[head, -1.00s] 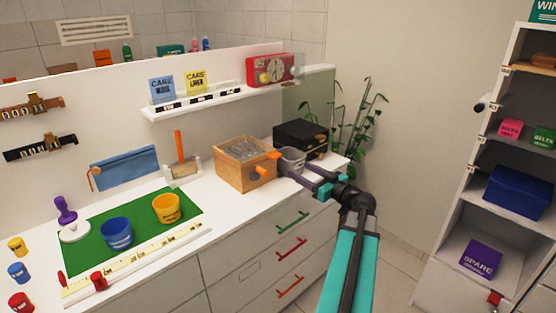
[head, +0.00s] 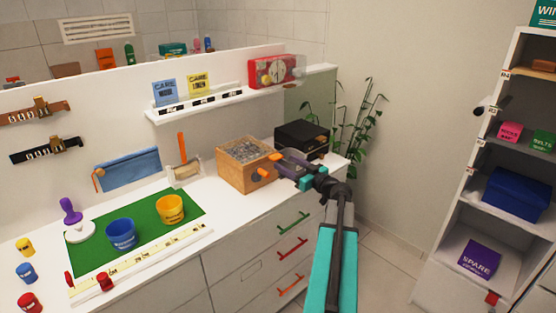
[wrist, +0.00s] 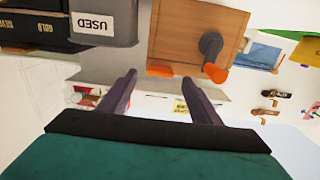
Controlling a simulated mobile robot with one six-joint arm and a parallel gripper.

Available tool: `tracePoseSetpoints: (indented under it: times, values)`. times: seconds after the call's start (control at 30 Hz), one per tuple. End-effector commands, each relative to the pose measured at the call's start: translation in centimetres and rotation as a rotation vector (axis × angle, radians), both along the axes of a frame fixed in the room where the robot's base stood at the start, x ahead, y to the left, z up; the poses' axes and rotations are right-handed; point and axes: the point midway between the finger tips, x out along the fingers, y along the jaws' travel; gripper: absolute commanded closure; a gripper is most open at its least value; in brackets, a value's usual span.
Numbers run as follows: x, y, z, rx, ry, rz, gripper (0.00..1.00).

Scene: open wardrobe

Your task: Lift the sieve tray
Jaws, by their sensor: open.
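The wooden box (head: 236,176) stands on the white counter, with a grey, grainy-looking sieve tray (head: 243,150) in its top. An orange tab (head: 273,157) sticks out at the box's right side, with a dark crank with an orange end (head: 262,173) below it. My gripper (head: 281,165) is open beside the box's right side. In the wrist view, the orange tab (wrist: 158,71) shows between the fingertips of my gripper (wrist: 160,77), with nothing visibly held. The crank (wrist: 211,50) is to the right of the fingers. I cannot tell whether the fingers touch the tab.
A grey bin marked USED (wrist: 105,22) stands close to the box, partly behind my gripper in the head view. A black box (head: 301,138) is behind it. A scoop holder (head: 184,173) stands left of the box. A shelf (head: 225,100) hangs above the counter.

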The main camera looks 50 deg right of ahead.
Motion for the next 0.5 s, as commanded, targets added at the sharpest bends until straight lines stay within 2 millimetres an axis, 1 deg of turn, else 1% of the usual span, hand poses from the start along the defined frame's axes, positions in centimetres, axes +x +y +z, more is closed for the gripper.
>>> tracePoseSetpoints:
  times: [0.03,0.2,0.4,0.5]
  values:
    - [0.8,-0.2,0.2,0.001,0.000,0.002,0.42]
    - [2.9,-0.3,0.2,0.001,0.000,0.001,0.42]
    - [4.2,-0.4,0.1,0.000,0.000,0.000,0.42]
    - [4.5,-0.4,0.0,0.000,0.000,-0.001,0.42]
